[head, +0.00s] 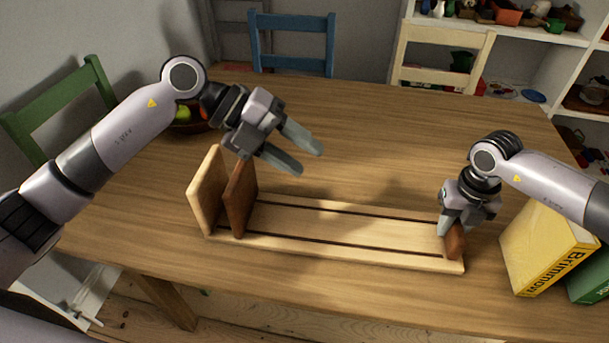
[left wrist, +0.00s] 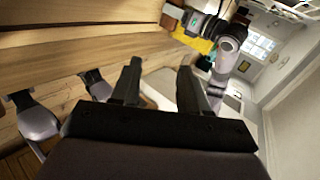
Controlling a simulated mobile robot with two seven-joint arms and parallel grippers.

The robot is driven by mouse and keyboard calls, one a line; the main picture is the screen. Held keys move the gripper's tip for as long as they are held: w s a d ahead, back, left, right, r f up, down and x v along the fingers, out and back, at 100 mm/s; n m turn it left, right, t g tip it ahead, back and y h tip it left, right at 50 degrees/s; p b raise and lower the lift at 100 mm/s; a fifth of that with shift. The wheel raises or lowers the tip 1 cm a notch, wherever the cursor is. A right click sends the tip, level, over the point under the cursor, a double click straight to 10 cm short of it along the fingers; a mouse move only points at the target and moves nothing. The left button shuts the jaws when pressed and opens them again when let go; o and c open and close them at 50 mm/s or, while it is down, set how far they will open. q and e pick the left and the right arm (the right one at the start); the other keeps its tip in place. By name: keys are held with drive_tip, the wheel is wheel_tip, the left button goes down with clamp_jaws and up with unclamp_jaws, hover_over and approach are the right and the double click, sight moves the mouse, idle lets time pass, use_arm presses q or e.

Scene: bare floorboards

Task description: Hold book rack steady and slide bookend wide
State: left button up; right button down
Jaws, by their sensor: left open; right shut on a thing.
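The book rack (head: 340,232) lies across the wooden table, a long pale base with two dark grooves. A pale upright end panel (head: 207,190) stands at its left end. A dark brown upright bookend (head: 240,198) stands just right of that panel. A short dark brown piece (head: 455,243) is at the rack's right end. My right gripper (head: 450,225) points down and is shut on this piece, partly hiding it. My left gripper (head: 310,162) is open and empty, above the rack and right of the brown bookend. Its spread fingers also show in the left wrist view (left wrist: 158,78).
A yellow book (head: 540,245) and a green book (head: 590,275) stand right of the rack. A fruit bowl (head: 188,118) sits behind my left arm. Chairs and shelves line the back. The table behind the rack is clear.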

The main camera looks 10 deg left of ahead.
use_arm(q)
drive_tip(key=a+f+m+y, duration=0.1)
drive_tip(key=a+y, duration=0.4)
drive_tip(key=y, duration=0.6)
approach(241, 183)
drive_tip(key=shift+w+a, duration=0.2)
drive_tip(key=shift+w, duration=0.3)
drive_tip(key=shift+w+a, duration=0.25)
drive_tip(key=shift+w, duration=0.2)
drive_tip(key=shift+a+f, duration=0.15)
wheel_tip(241, 183, down, 11)
drive_tip(key=shift+f, duration=0.25)
drive_tip(key=shift+c, duration=0.3)
clamp_jaws()
